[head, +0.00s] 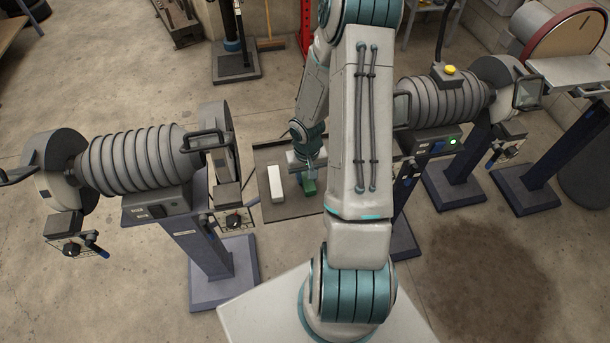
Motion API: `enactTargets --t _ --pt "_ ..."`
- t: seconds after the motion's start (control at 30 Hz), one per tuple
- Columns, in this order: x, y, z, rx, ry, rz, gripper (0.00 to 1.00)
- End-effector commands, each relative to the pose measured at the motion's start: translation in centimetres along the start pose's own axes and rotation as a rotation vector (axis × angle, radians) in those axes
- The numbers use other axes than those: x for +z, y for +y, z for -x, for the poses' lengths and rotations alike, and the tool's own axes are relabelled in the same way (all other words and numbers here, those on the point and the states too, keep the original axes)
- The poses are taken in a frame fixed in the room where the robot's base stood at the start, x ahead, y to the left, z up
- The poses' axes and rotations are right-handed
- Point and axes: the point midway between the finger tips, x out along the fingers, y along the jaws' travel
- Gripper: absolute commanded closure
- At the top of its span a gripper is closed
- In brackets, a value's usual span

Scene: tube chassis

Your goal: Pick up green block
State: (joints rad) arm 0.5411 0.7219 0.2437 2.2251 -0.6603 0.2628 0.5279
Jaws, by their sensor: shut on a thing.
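The green block (309,187) is small and sits low in the middle of the head view, over a dark flat tray (263,157) on the floor. My gripper (309,178) points down and is shut on the green block. The upper part of the block is hidden by the gripper, and my arm covers the area to its right. I cannot tell whether the block touches the tray.
A white block (275,183) lies on the tray just left of the green block. A bench grinder on a pedestal (130,165) stands to the left, and another grinder (445,100) stands to the right. Open concrete floor lies behind the tray.

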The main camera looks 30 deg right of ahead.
Motion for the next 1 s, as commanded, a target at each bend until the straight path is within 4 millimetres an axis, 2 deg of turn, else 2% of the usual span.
enactTargets --t 0.27,0.6,0.8,1.0 --pt "-0.1 0.0 0.9 0.000 0.005 -0.002 0.92" --pt "-0.1 0.1 6.6 0.001 0.006 -0.003 0.92" --pt "-0.1 0.0 9.1 0.001 0.004 -0.001 0.92" --pt "0.0 0.0 9.2 0.000 0.001 0.000 0.92"
